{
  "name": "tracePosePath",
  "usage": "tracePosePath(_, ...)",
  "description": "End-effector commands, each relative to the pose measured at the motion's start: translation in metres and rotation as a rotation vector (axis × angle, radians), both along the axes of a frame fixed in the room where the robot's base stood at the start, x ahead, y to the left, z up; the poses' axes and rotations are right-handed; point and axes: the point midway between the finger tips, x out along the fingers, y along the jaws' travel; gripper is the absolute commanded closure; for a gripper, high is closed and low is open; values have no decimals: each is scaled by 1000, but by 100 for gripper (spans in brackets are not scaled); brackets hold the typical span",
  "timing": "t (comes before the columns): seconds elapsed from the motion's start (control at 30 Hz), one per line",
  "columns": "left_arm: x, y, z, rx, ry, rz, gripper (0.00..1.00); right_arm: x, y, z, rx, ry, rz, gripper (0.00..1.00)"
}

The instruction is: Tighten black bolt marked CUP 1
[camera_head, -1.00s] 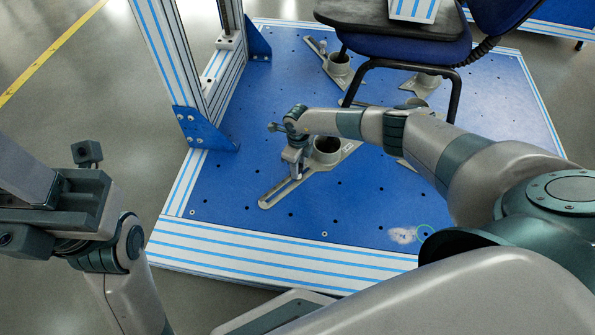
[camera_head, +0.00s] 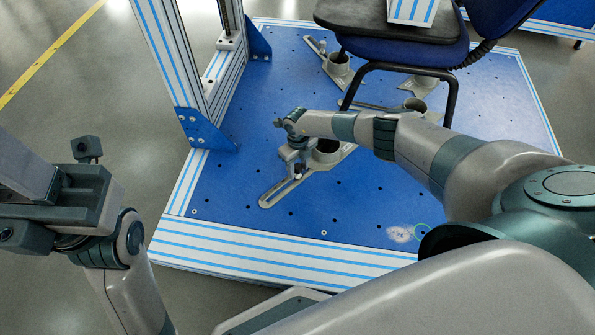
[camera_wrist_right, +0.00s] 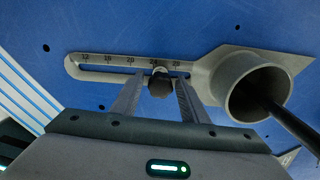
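The black bolt (camera_wrist_right: 159,84) sits in the slot of a grey slotted bracket (camera_wrist_right: 100,66), near the printed 24, in the right wrist view. It also shows in the head view (camera_head: 299,170). The bracket carries a round grey cup (camera_wrist_right: 244,92) with a dark chair leg in it. No CUP 1 marking is readable. My right gripper (camera_wrist_right: 158,90) is open, one finger on each side of the bolt, with visible gaps. In the head view my right gripper (camera_head: 292,156) is above the bracket. My left gripper (camera_head: 50,195) is open and empty, far left, away from the bracket.
A blue chair (camera_head: 410,50) stands on the blue perforated platform (camera_head: 350,215), its legs near other cup brackets (camera_head: 337,66). A striped upright frame (camera_head: 180,75) rises on the left. The front of the platform is mostly clear.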

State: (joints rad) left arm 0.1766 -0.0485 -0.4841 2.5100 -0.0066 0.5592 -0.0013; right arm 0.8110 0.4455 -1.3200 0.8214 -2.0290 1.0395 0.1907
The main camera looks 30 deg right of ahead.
Motion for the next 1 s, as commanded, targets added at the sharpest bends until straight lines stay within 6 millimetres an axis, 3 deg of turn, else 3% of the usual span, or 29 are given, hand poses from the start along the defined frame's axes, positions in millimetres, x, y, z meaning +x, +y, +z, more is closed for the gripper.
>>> tracePosePath(0.37,0,0,-2,0,0,0,69,0,0,0,-1,-1,22,55)
tracePosePath(0.73,0,0,-18,0,0,0,69,0,-1,-2,-1,-1,316,55)
tracePosePath(1.0,0,0,-18,0,0,0,69,0,-1,0,-1,-1,355,55)
